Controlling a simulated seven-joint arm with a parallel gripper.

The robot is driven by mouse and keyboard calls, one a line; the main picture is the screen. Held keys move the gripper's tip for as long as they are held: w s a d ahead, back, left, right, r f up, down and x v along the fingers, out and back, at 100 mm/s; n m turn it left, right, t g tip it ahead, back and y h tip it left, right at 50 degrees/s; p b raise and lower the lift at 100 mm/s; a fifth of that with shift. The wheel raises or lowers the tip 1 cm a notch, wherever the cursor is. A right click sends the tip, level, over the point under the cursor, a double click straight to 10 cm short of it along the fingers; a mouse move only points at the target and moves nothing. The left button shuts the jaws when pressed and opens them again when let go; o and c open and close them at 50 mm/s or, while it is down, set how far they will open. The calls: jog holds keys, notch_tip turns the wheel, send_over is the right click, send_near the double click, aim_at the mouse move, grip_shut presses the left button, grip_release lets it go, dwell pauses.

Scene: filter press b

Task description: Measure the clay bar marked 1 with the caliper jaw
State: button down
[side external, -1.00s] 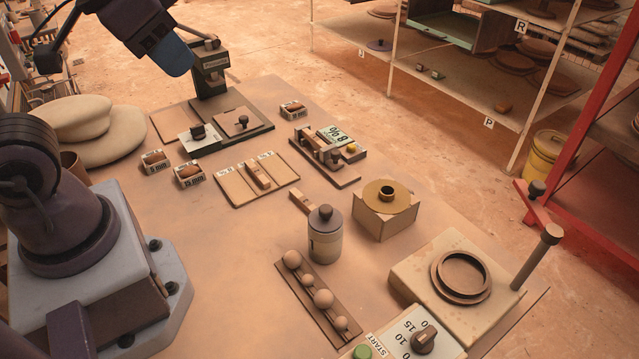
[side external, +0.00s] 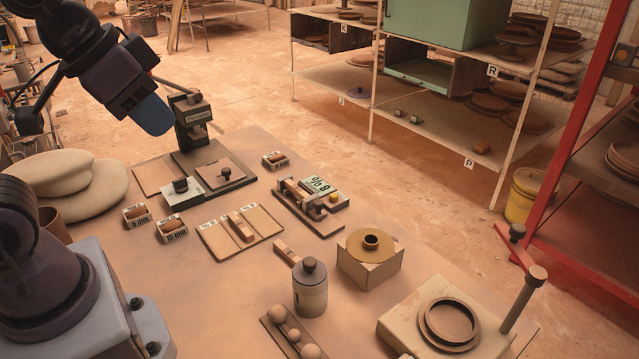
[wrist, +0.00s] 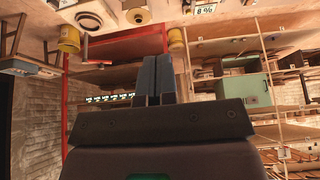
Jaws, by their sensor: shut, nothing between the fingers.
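My gripper (side external: 155,116) hangs high at the left, above the far-left part of the table and apart from everything; its blue fingers (wrist: 153,78) are together and empty. A reddish clay bar (side external: 240,228) lies on the middle of a pale two-part board (side external: 213,240) with small labels I cannot read. Small clay pieces (side external: 138,212) (side external: 172,226) (side external: 275,158) sit in little labelled holders. I cannot read a mark 1 on any bar.
A black stand (side external: 193,122) rises beside my gripper at the back. Before it lie a knobbed plate (side external: 181,190) and a tray. A lidded canister (side external: 310,290), a box with a yellow disc (side external: 370,262) and a ring mould (side external: 447,325) occupy the front right.

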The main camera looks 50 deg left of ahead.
jog(key=c, duration=1.4)
grip_release()
jog(key=shift+f, duration=0.2)
jog(key=o, duration=0.5)
jog(key=shift+w+a+f+g, duration=0.2)
jog(key=shift+w+f+g, duration=0.5)
jog(key=shift+f, duration=0.2)
jog(key=n+g, duration=0.4)
jog(key=n, duration=1.4)
send_over(319, 202)
notch_tip(319, 202, down, 17)
notch_tip(319, 202, down, 12)
jog(key=shift+f, duration=0.15)
grip_shut()
